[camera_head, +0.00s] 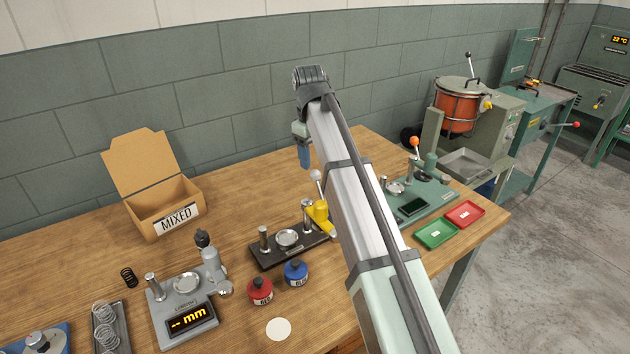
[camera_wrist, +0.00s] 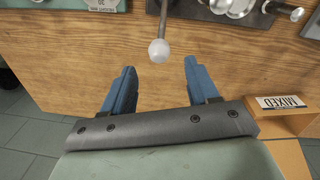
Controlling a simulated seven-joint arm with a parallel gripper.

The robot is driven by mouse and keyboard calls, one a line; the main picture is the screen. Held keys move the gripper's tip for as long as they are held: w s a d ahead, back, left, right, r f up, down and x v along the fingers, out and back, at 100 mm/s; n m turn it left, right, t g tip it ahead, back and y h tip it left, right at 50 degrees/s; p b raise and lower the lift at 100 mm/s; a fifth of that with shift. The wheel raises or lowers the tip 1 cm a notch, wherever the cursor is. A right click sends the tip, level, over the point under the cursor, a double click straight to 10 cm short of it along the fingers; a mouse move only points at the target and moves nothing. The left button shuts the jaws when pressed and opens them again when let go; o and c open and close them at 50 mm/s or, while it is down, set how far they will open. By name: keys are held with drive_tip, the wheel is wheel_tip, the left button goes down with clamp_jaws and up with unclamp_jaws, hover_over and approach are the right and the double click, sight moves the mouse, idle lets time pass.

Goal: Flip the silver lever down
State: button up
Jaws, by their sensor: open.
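The silver lever (camera_head: 316,176) has a pale grey ball knob on a thin rod. It stands up, tilted slightly, from a yellow mount (camera_head: 319,213) on a black bench device (camera_head: 270,254) in the head view. In the wrist view the ball knob (camera_wrist: 159,50) is just beyond and between my fingertips, with its rod running up the picture. My gripper (camera_wrist: 160,66) has two blue fingers spread apart with nothing between them. In the head view one blue finger of my gripper (camera_head: 305,157) shows behind the lever; my arm hides part of the mount's right side.
A cardboard box marked MIXED (camera_head: 167,210) stands at the back left. A green device with an orange-knobbed lever (camera_head: 415,143) is to the right. Red (camera_head: 259,290) and blue (camera_head: 295,273) bottles and a grey gauge (camera_head: 185,305) stand in front. The wood between box and black device is bare.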

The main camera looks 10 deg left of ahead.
sight(319, 191)
drive_tip(key=f, duration=0.9)
drive_tip(key=shift+w+d, duration=0.2)
drive_tip(key=shift+w, duration=0.1)
drive_tip(key=shift+c, duration=0.4)
clamp_jaws()
